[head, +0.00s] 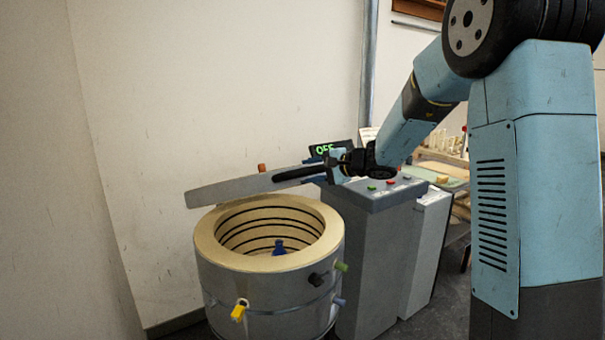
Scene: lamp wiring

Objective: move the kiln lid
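The kiln (270,285) is a round grey drum with a thick cream rim, and its top is uncovered. The grey kiln lid (235,188) is above the back of the rim, seen nearly edge-on and tilted with its left end lower. A dark handle bar (300,172) runs along its right part. My gripper (333,166) is at the right end of this bar and appears shut on it, holding the lid up; the fingertips are small and partly hidden. A small blue object (279,247) is inside the kiln.
A grey control cabinet (372,250) with coloured buttons and a green "OFF" display (325,149) stands right of the kiln. Yellow, black, green and blue plugs stick out of the kiln's side. A wall is close behind and left. A bench with small items is at the back right.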

